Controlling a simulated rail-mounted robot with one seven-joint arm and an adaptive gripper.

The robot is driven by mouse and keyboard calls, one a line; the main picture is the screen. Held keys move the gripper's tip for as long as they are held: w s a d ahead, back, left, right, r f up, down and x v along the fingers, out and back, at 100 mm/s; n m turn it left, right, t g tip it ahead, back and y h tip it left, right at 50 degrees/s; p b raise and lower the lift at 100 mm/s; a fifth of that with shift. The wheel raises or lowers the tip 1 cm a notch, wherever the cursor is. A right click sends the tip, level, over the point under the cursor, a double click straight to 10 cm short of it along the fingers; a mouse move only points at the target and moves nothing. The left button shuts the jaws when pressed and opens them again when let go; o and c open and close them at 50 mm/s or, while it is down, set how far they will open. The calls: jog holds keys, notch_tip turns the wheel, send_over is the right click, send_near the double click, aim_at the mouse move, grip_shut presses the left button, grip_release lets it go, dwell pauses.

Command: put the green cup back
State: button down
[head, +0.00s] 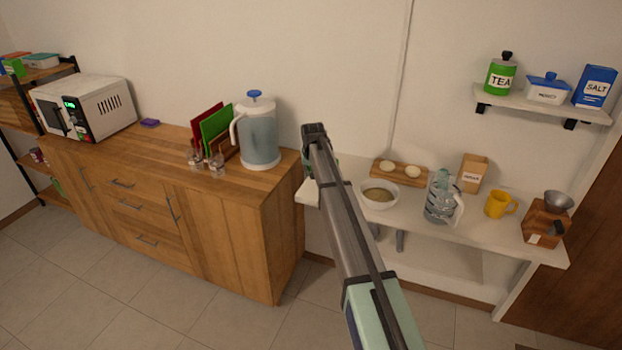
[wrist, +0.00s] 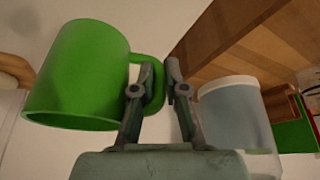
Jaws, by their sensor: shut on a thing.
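The green cup (wrist: 80,75) fills the left of the wrist view. Its handle points right, toward my gripper (wrist: 164,78). My gripper is shut on the handle, and the cup hangs beside the fingers, clear of the fingers' base.
A wooden cabinet (head: 220,230) carries a microwave (head: 85,108), glasses, boards and a water jug (head: 257,135). A white counter (head: 470,230) at right holds a bowl (head: 380,194), a clear pitcher (head: 442,198), a yellow mug (head: 499,204) and a grinder (head: 546,220). A wall shelf (head: 540,104) hangs above.

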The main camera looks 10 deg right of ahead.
jog(key=shift+f+p, duration=0.6)
jog(key=shift+f, duration=1.6)
jog(key=shift+f, duration=0.1)
jog(key=shift+f, duration=0.15)
jog(key=c, duration=1.2)
grip_release()
